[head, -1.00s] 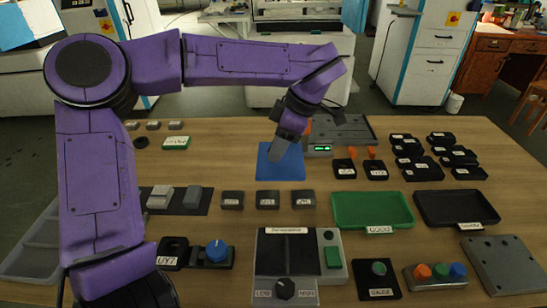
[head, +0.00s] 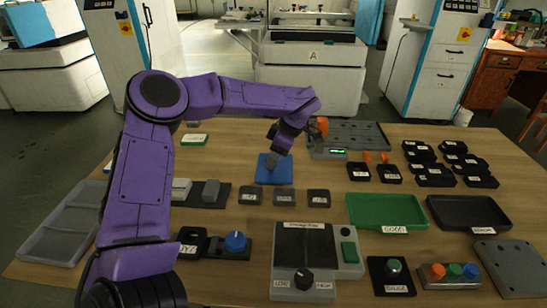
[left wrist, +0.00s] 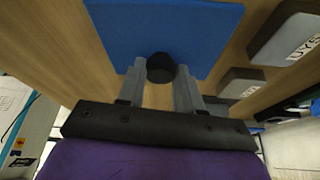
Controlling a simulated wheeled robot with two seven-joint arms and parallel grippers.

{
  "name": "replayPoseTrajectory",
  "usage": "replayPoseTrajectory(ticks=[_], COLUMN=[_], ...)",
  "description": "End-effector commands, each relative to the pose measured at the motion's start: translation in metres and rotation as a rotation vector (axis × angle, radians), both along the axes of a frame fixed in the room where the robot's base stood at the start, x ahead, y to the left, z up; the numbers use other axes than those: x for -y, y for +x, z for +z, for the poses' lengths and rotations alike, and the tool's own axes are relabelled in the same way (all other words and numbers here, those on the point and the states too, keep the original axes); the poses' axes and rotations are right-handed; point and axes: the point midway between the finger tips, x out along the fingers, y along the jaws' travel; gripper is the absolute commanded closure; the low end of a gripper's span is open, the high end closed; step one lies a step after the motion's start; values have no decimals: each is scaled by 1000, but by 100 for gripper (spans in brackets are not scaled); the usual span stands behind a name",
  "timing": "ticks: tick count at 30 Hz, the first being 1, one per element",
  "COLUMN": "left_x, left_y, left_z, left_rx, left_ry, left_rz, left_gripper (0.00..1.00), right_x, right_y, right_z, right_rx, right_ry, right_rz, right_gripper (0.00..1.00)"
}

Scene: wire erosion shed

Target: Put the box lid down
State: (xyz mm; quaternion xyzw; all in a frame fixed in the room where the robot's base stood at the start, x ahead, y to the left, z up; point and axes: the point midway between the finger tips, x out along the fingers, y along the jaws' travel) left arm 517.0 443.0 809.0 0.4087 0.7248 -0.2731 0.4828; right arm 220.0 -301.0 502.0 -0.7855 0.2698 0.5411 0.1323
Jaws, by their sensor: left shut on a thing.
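The box lid (head: 284,176) is a flat blue square with a black knob. My left gripper (head: 272,161) is over its middle, at the back of the bench. In the left wrist view the fingers of my left gripper (left wrist: 160,85) are shut on the black knob, with the blue lid (left wrist: 205,30) spread out beyond it. A blue edge shows below the lid's front in the head view; I cannot tell whether it belongs to a box under the lid or whether the lid bears its weight there. My right gripper is not in view.
Small labelled grey blocks (head: 285,197) stand just in front of the lid. A device with a green display (head: 337,151) is to its right. A green tray (head: 385,211) and a black tray (head: 467,212) lie farther right. Bare wood (head: 225,155) is free to the left.

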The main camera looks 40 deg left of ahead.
Motion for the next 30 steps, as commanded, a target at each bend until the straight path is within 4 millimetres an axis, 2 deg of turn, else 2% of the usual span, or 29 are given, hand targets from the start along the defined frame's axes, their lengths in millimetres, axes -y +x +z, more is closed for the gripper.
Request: replayPoseTrajectory(ticks=[4, 5, 6, 7, 17, 20, 27, 30], left_x=[0, 0, 0, 0, 1, 6, 27, 33], left_y=[0, 0, 0, 0, 0, 4, 16, 20], left_z=[-2, -2, -2, -2, 3, 19, 77, 95], left_rx=[0, 0, 0, 0, 2, 4, 4, 3], left_ry=[0, 0, 0, 0, 0, 1, 2, 2], left_rz=[0, 0, 0, 0, 1, 0, 0, 1], left_gripper=[97, 58, 45, 40, 40, 40, 40, 40], right_x=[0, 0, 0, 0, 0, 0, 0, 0], right_y=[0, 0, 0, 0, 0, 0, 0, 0], right_z=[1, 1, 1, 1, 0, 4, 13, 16], right_rx=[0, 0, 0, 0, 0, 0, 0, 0], right_ry=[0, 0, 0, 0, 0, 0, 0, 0], right_rz=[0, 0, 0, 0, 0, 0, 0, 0], right_gripper=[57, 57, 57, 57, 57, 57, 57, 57])
